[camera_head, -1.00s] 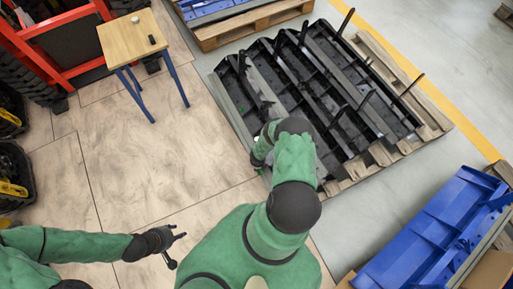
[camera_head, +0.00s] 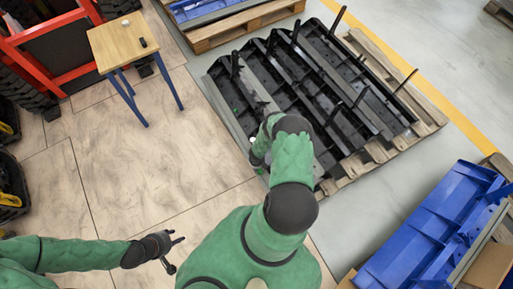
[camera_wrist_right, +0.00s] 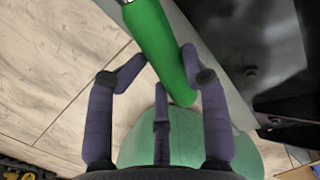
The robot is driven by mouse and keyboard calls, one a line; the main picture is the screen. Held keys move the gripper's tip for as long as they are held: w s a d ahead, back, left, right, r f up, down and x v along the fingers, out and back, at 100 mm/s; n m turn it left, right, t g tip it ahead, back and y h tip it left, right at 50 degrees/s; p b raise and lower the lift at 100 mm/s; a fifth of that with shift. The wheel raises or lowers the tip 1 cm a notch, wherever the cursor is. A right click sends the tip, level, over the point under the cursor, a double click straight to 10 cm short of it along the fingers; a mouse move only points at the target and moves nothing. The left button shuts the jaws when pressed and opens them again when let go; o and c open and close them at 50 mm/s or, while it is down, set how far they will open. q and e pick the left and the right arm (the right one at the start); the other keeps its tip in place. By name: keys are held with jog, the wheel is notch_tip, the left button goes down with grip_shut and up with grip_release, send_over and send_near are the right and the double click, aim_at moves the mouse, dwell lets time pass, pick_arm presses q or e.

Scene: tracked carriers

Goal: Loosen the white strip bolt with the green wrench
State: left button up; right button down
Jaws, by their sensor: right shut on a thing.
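The green wrench (camera_wrist_right: 160,45) is in the right wrist view, its green handle running up to a metallic part at the top edge; its jaw end is out of frame. My right gripper (camera_wrist_right: 165,62) is shut on that handle. In the head view the right hand is mostly hidden by my forearm, beside the near left edge of the black carriers (camera_head: 300,95). A small white spot (camera_head: 252,140) shows near there; I cannot tell whether it is the white strip bolt. My left gripper (camera_head: 176,252) is open and empty, above the floor at lower left.
The carriers lie on a wooden pallet (camera_head: 432,115). A blue carrier (camera_head: 425,230) is at the right. A small wooden table (camera_head: 122,45) and a red rack (camera_head: 70,75) stand upper left. The floor between table and left gripper is clear.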

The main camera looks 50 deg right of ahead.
jog(key=shift+s+d+n+b, duration=0.15)
jog(key=shift+d+n+b, duration=0.2)
jog(key=shift+b, duration=0.3)
jog(key=shift+s+d+r+n+b, duration=0.2)
jog(key=shift+r+n+b, duration=0.05)
jog(key=shift+b, duration=0.05)
jog(key=shift+w+a, duration=0.1)
jog(key=shift+a, duration=0.05)
jog(key=shift+w+a+f, duration=0.1)
jog(key=shift+a, duration=0.05)
dwell(0.3)
jog(key=shift+w+a+r+p, duration=0.1)
jog(key=shift+a+r+p, duration=0.15)
jog(key=shift+r+p, duration=0.6)
jog(key=shift+w+a+r+p, duration=0.1)
jog(key=shift+a+r+p, duration=0.15)
jog(key=shift+r+p, duration=0.55)
jog(key=shift+r, duration=0.1)
